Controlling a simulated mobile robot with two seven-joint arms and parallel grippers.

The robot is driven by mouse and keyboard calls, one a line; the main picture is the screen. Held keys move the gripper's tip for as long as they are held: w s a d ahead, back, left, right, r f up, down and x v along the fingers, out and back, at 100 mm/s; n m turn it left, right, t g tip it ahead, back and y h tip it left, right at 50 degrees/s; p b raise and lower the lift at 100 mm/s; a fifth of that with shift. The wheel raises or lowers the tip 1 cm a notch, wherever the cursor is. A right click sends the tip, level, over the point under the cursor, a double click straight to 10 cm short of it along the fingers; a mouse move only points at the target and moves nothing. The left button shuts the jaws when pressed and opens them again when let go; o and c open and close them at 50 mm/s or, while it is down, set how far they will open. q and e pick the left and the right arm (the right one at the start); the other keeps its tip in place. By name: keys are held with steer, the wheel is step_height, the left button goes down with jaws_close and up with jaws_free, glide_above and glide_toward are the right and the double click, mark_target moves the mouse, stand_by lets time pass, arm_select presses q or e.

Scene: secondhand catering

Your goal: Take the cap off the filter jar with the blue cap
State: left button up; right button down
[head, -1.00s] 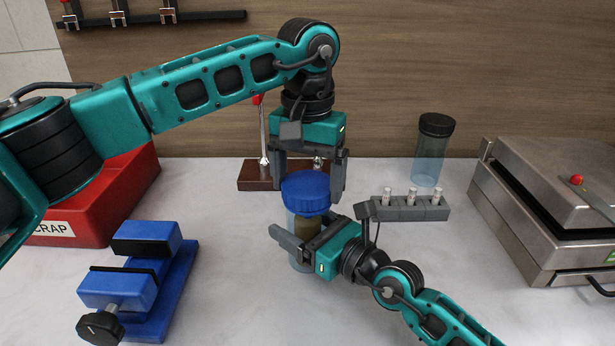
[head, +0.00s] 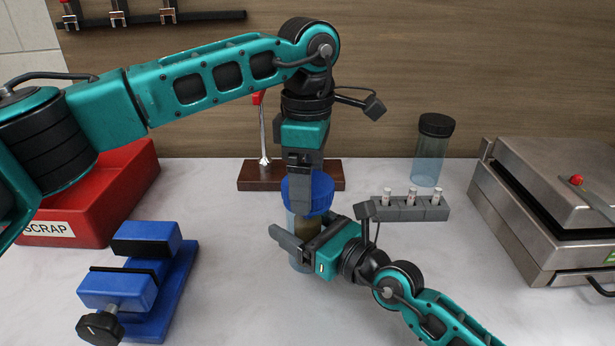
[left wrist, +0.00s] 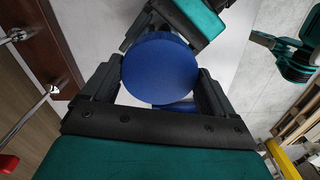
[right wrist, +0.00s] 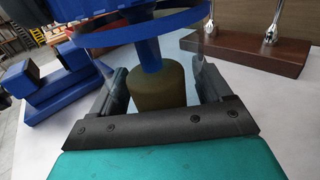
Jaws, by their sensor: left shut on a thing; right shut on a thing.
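The filter jar (head: 292,262) is clear, with a brown filter (right wrist: 160,86) inside, and stands upright on the counter. Its blue cap (head: 322,190) is on top and shows as a round disc in the left wrist view (left wrist: 160,66). My left gripper (head: 302,206) comes down from above and is shut on the cap, one finger on each side of it. My right gripper (head: 296,246) is shut around the jar body below the cap, and its fingers flank the filter in the right wrist view. The fingers partly hide the jar and the cap.
A red SCRAP bin (head: 100,205) and a blue vise (head: 150,270) stand left. A grey rack of vials (head: 410,210), a black-capped jar (head: 430,160) and a steel press (head: 550,210) stand right. A wooden stand base (head: 258,178) is close behind.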

arm_select(q)
steer(key=n, duration=0.9)
steer(key=shift+r, duration=0.1)
steer(key=n, duration=1.1)
steer(key=shift+n, duration=0.3)
steer(key=n, duration=1.3)
